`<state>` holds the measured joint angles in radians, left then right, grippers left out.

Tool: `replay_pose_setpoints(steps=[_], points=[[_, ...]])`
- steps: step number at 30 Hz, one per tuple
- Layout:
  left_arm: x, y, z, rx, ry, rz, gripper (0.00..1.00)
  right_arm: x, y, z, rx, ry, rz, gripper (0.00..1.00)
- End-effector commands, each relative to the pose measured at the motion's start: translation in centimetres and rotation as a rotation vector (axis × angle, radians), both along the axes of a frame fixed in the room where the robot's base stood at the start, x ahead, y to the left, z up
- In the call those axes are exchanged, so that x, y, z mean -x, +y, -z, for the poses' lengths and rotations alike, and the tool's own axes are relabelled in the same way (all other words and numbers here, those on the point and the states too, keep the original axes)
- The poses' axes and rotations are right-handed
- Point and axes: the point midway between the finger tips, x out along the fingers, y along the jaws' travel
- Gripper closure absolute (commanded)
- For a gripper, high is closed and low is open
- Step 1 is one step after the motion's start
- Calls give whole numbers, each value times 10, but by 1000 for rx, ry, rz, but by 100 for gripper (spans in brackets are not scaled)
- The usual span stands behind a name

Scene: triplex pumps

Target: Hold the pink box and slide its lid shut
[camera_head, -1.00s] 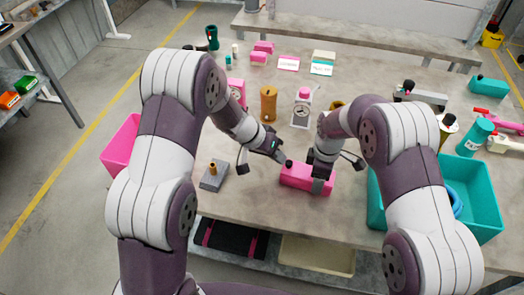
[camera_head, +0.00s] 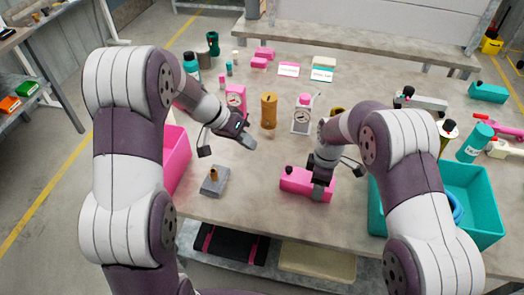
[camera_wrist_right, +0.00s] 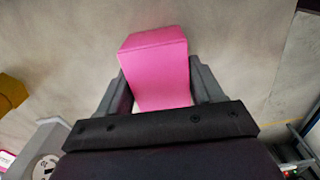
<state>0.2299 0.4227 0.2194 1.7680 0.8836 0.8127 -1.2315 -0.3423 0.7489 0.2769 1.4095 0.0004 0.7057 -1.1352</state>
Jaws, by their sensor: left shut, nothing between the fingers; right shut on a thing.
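The pink box (camera_head: 296,181) lies on the table in front of me, with a small dark knob on its top near its left end. My right gripper (camera_head: 321,190) is shut on the right part of the box, its fingers on either side. In the right wrist view the pink box (camera_wrist_right: 156,65) sits between the two fingers of the right gripper (camera_wrist_right: 160,98). My left gripper (camera_head: 250,145) is shut and empty, above the table to the upper left of the box and apart from it. I cannot tell the lid from the body.
A grey block with a brass peg (camera_head: 214,181) stands left of the box. A teal bin (camera_head: 484,205) is at the right, a pink bin (camera_head: 176,160) at the left.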

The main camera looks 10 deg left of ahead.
Motion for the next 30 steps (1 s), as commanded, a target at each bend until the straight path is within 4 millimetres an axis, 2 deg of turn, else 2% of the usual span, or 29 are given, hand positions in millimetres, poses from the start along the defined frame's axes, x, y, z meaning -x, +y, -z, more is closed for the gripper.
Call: replay_pose_setpoints(steps=[4,11,12,14,23,26,30], points=[[3,6,-9,0,1,-1,100,0,0,0,0,0,0,69],[3,6,-10,0,1,0,100,0,0,0,0,0,0,69],[3,6,-10,0,1,0,100,0,0,0,0,0,0,21],[3,6,-10,0,1,0,100,0,0,0,0,0,0,4],[3,6,-10,0,1,-1,100,0,0,-2,0,-1,0,4],[3,6,-10,0,1,-1,100,-1,0,-15,-1,-3,0,4],[3,6,-10,-1,0,-1,100,-1,0,-53,-1,-6,0,4]])
